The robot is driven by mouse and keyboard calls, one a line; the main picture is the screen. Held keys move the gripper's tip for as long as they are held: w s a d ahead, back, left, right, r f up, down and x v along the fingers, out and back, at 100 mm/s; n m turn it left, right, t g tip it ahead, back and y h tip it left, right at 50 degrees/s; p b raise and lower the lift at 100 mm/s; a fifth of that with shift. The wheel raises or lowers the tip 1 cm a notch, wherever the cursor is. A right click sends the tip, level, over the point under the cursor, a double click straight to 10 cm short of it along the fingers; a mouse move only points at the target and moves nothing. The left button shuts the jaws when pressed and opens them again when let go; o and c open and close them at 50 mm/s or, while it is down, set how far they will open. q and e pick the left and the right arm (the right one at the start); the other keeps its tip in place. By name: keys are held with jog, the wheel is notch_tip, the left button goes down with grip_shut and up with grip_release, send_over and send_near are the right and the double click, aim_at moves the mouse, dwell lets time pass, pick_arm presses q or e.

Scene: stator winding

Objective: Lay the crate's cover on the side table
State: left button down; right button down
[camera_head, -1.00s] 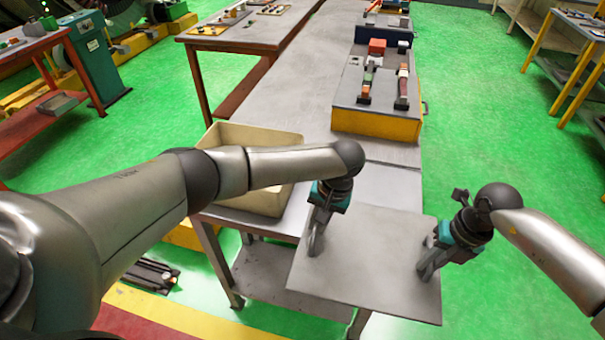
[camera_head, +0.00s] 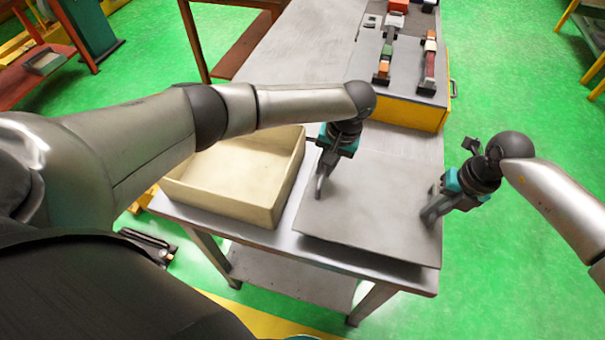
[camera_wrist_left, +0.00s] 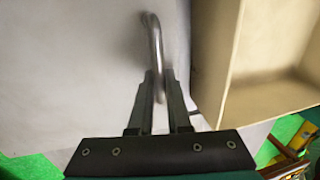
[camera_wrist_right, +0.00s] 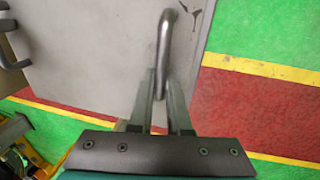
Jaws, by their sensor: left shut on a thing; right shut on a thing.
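The cover is a flat grey plate (camera_head: 375,205) with a bar handle near each side. It is level over the near end of the grey table (camera_head: 270,240); a dark band shows under its front edge, and I cannot tell whether it touches. My left gripper (camera_head: 319,188) is shut on the left handle, seen in the left wrist view (camera_wrist_left: 155,45). My right gripper (camera_head: 431,212) is shut on the right handle, seen in the right wrist view (camera_wrist_right: 165,45). The cream crate (camera_head: 262,216) stands open and looks empty, just left of the cover.
A grey and yellow case (camera_head: 410,112) with several coloured blocks on it stands behind the cover. A lower shelf (camera_head: 290,278) is under the table. A red bench (camera_head: 40,75) stands at the far left. Green floor is free on the right.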

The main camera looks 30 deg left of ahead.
aim_at(427, 220)
pick_arm(q)
jog(key=shift+w+a, duration=0.15)
jog(key=shift+w, duration=0.05)
pick_arm(e)
jog(key=shift+w, duration=0.2)
pick_arm(q)
jog(key=shift+s+r, duration=0.1)
jog(key=shift+r, duration=0.05)
pick_arm(e)
jog(key=shift+s+d+r, duration=0.1)
jog(key=shift+s, duration=0.05)
